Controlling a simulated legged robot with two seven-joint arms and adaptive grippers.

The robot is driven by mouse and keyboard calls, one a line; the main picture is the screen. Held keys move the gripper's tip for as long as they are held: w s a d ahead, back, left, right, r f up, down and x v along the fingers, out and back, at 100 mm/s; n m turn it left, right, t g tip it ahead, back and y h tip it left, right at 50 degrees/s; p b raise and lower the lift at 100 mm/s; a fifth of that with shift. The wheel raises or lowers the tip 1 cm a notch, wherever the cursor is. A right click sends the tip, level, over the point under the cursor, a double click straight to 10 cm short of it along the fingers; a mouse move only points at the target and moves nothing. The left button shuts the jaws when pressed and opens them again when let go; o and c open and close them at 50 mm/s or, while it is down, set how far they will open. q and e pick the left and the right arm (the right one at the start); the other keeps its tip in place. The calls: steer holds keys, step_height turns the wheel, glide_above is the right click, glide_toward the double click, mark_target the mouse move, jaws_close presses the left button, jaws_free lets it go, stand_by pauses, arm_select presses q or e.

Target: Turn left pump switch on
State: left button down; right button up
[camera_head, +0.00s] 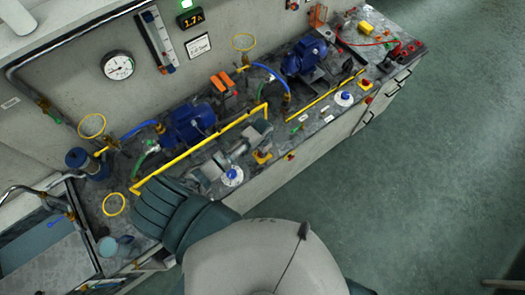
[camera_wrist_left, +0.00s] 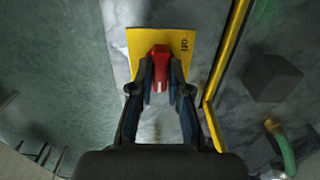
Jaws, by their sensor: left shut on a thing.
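The left pump switch is a red knob (camera_wrist_left: 160,68) on a yellow plate (camera_wrist_left: 145,42) in the left wrist view. The plate carries the word "off" near its upper right corner. My left gripper (camera_wrist_left: 160,90) is shut on the red knob, with one dark finger on each side. The knob's long side runs up and down in that view. In the head view the yellow plate (camera_head: 262,158) shows at the bench's front part, partly hidden by my left gripper (camera_head: 257,149). The knob itself is hidden there. My right gripper is not in view.
A yellow rail (camera_head: 205,143) runs behind my left gripper, before the left blue pump (camera_head: 192,122). A second blue pump (camera_head: 304,54) and another red switch on yellow (camera_head: 366,86) are farther right. A white-and-blue round part (camera_head: 232,176) sits close to my arm.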

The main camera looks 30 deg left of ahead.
arm_select(q)
steer(key=shift+s+a, duration=0.1)
stand_by(0.3)
steer(key=c, duration=1.1)
jaws_free()
step_height(320, 180, up, 12)
steer(key=shift+f, duration=0.1)
